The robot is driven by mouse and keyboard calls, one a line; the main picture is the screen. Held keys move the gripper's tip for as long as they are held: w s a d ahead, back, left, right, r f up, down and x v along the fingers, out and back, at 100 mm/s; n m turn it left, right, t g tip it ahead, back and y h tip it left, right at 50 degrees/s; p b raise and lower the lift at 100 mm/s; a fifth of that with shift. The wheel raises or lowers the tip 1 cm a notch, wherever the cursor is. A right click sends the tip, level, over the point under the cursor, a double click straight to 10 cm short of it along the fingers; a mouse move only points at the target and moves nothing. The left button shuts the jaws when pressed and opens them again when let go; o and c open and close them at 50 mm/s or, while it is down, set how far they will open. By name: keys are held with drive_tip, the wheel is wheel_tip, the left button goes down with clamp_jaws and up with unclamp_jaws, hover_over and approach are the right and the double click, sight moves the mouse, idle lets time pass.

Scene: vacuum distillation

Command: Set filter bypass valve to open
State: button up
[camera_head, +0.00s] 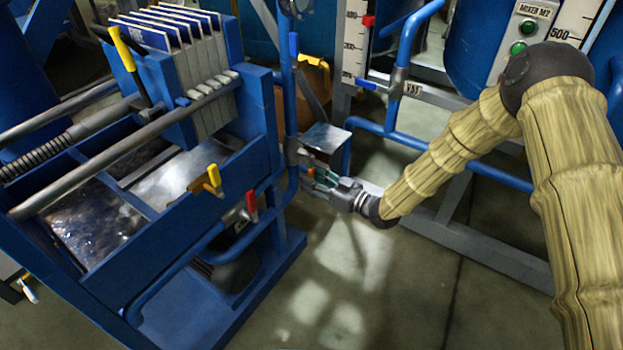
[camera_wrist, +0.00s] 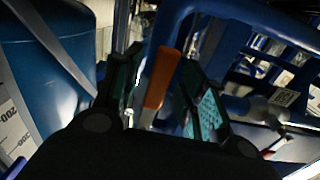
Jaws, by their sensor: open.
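An orange valve handle (camera_wrist: 160,78) stands between the two fingers of my gripper (camera_wrist: 166,72) in the wrist view. The fingers are apart on either side of it, and I cannot tell whether either touches it. In the head view my gripper (camera_head: 318,179) is at the blue vertical pipe to the right of the filter unit, with a small bit of the orange handle (camera_head: 310,172) showing at its fingers. No label is readable on this handle, so I cannot confirm that it is the filter bypass valve.
The blue filter unit (camera_head: 255,120) with its plates stands left of my gripper. It carries a yellow handle (camera_head: 214,178) and a red handle (camera_head: 252,205). Blue pipes and a valve labelled V51 (camera_head: 412,89) lie behind. Open floor (camera_head: 345,265) lies below my gripper.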

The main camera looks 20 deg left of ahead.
drive_tip(key=v, duration=1.1)
drive_tip(key=s+d+f+m+h, duration=0.55)
drive_tip(key=s+d+f, duration=0.25)
drive_tip(key=f, duration=0.2)
drive_tip(key=s+d+f+m+h, duration=0.4)
drive_tip(key=s+d+f+h, duration=0.3)
drive_tip(key=f, duration=0.4)
drive_tip(key=s+d+f+m+g+h, duration=0.1)
drive_tip(key=s+d+m+g+h, duration=0.15)
drive_tip(key=s+d, duration=0.75)
drive_tip(key=s+d+f+m+g+h, duration=0.1)
drive_tip(key=s+d+m+g+h, duration=0.15)
drive_tip(key=s+d, duration=0.75)
drive_tip(key=s+a+r+p, duration=0.1)
drive_tip(key=s+r+p, duration=0.1)
drive_tip(key=r+p, duration=1.7)
drive_tip(key=s+a+r+p, duration=0.2)
drive_tip(key=r+p, duration=1.6)
drive_tip(key=p, duration=0.1)
drive_tip(key=shift+a+r+g, duration=0.3)
drive_tip(key=shift+a+r, duration=0.05)
drive_tip(key=shift+r, duration=0.05)
drive_tip(key=shift+c, duration=0.6)
